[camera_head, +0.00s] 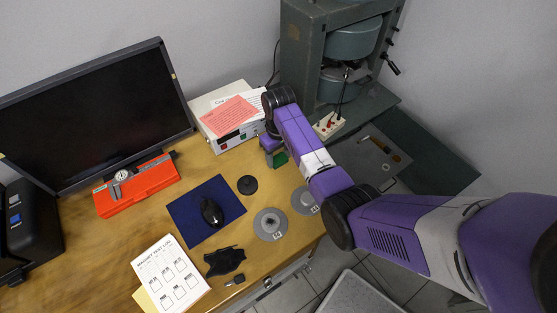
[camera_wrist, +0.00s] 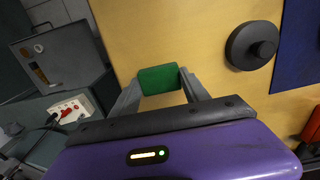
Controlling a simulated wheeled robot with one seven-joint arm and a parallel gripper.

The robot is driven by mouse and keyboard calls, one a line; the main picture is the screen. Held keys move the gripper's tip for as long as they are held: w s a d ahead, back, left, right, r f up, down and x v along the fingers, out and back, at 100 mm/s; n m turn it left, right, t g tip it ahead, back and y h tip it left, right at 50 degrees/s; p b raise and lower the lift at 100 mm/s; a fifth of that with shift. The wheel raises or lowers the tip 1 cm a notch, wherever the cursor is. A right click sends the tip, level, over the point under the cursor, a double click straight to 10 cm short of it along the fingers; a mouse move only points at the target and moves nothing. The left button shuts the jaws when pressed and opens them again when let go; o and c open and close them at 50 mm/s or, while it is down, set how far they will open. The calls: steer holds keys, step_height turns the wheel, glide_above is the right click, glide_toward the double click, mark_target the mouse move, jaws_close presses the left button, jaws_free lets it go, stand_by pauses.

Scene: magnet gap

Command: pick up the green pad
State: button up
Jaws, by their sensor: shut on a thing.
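The green pad (camera_wrist: 159,79) is a small green block. In the wrist view it sits between the two fingertips of my gripper (camera_wrist: 160,90), which is shut on it. In the head view the green pad (camera_head: 280,160) shows just below my gripper (camera_head: 273,155), near the right edge of the wooden desk (camera_head: 110,225). I cannot tell whether the pad touches the desk or is held above it.
A black round knob (camera_head: 247,185) and two grey discs (camera_head: 270,224) (camera_head: 305,200) lie close by. A blue mat (camera_head: 185,210) with a black mouse (camera_head: 211,212) is to the left. A control box (camera_head: 236,135) stands behind, and a large magnet frame (camera_head: 303,60) stands at the back right.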

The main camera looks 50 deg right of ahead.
step_height(320, 180, up, 12)
step_height(320, 180, up, 7)
steer(key=p, duration=0.6)
glide_above(278, 158)
steer(key=shift+s+a+r, duration=0.1)
steer(key=shift+r, duration=0.4)
steer(key=shift+p, duration=0.3)
